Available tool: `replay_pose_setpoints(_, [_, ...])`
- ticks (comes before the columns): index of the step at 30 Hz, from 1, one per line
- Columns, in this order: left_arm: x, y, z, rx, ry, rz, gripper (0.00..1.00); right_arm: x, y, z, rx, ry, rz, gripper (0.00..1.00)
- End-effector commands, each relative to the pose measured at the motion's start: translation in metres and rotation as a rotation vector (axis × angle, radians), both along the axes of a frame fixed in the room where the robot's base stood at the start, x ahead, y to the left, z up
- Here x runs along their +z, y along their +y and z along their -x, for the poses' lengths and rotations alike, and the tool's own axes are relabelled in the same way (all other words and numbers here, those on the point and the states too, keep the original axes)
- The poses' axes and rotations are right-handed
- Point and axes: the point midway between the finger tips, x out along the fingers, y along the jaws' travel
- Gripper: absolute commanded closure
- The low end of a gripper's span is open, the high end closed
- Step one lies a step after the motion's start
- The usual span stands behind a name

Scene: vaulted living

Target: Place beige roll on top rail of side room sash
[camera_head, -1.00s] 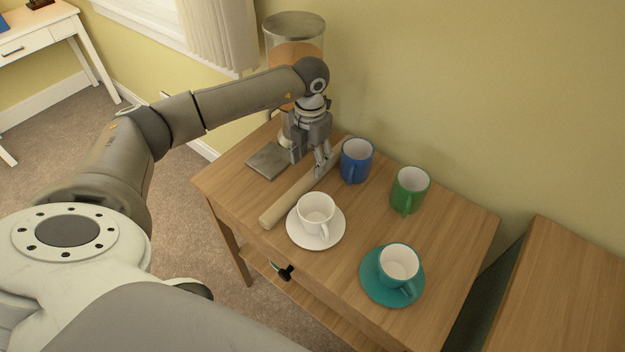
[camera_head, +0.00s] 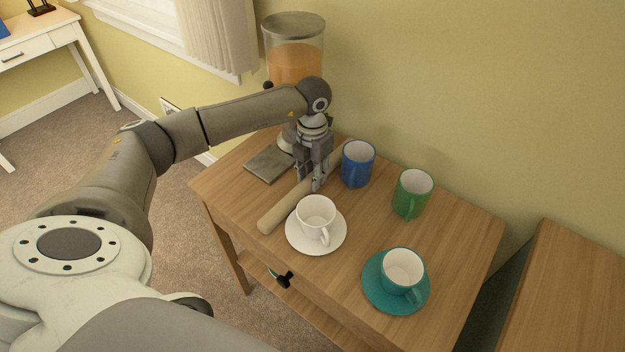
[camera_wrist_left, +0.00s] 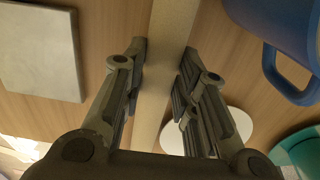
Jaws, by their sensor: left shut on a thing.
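The beige roll (camera_head: 278,213) is a long pale cylinder lying along the wooden side table, to the left of the white cup. My left gripper (camera_head: 309,185) reaches down over the roll's far part and is shut on it. In the left wrist view, the roll (camera_wrist_left: 172,25) runs between the two fingers of the left gripper (camera_wrist_left: 163,52). Part of a window (camera_head: 135,22) shows at the upper left; I cannot make out a sash top rail. My right gripper is not in view.
A white cup (camera_head: 315,212) on a saucer stands close beside the roll. A blue mug (camera_head: 356,165) is right of the gripper, with a green mug (camera_head: 411,195) and teal cup (camera_head: 402,268) farther right. A grey slab (camera_head: 268,165) and dispenser (camera_head: 294,60) are at the back left.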

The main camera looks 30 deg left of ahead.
Motion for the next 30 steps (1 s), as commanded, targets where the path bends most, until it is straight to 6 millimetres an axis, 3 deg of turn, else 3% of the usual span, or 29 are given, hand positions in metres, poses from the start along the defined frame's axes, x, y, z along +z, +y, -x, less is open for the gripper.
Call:
replay_pose_setpoints(8, [0.004,0.000,0.000,0.000,-0.001,0.000,1.00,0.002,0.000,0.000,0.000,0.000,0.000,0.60])
replay_pose_setpoints(17, [0.036,0.000,-0.001,0.000,-0.002,-0.001,1.00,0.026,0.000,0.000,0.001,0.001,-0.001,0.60])
replay_pose_setpoints(30, [0.092,-0.006,0.046,-0.002,0.000,-0.001,1.00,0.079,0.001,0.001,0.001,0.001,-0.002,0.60])
